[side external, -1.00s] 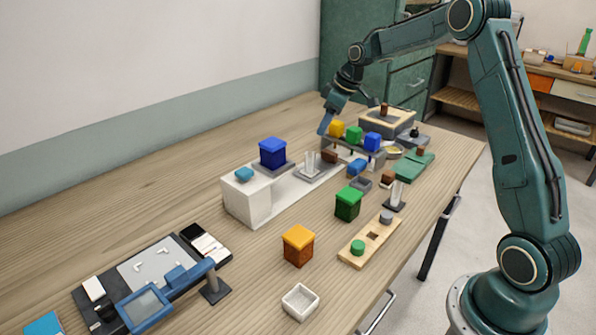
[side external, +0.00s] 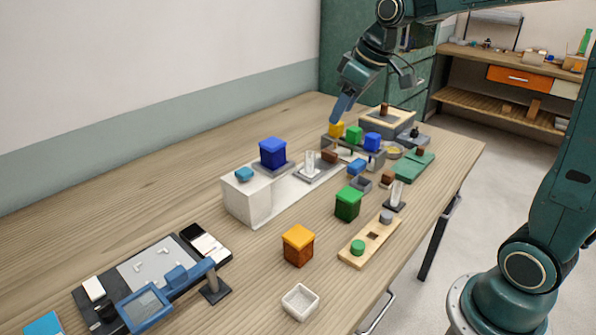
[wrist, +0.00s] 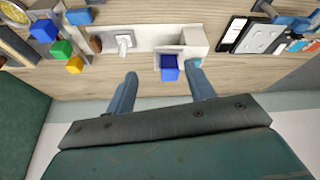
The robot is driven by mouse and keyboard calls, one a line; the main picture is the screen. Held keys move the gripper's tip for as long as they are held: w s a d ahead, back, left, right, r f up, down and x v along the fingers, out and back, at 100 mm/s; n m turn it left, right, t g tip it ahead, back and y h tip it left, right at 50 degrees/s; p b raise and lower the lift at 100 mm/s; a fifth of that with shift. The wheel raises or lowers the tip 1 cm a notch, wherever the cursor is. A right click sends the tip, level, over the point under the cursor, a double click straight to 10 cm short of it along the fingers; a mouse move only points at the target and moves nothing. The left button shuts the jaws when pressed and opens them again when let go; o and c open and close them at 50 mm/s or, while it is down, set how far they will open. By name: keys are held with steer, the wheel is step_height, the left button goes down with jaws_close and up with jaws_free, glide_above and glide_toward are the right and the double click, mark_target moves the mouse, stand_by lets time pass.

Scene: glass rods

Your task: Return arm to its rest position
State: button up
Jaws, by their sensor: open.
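My gripper (side external: 343,106) is in the air above the back part of the wooden table (side external: 170,185), over the rack with the yellow, green and blue blocks. In the wrist view my gripper (wrist: 164,95) shows two blue fingers spread wide apart with nothing held between them. A blue box (wrist: 169,68) appears beyond the fingertips, apart from them. My teal arm reaches in from the right.
Below the gripper stand a yellow block (side external: 336,130), a green block (side external: 354,135) and a blue block (side external: 372,141). A green box (side external: 348,204), an orange box (side external: 298,245) and a white tray (side external: 300,301) are nearer. The table's left side is largely bare.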

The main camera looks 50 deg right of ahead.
steer(key=s+a+f+m, duration=0.1)
steer(key=s+a, duration=0.2)
steer(key=s, duration=0.8)
steer(key=s+a+m+t, duration=0.1)
steer(key=s+a, duration=0.2)
steer(key=s, duration=0.8)
steer(key=shift+a+f+m+h, duration=0.2)
steer(key=shift+f+m+h, duration=0.1)
steer(key=shift+f, duration=0.1)
steer(key=shift+w, duration=0.1)
steer(key=shift+c, duration=0.2)
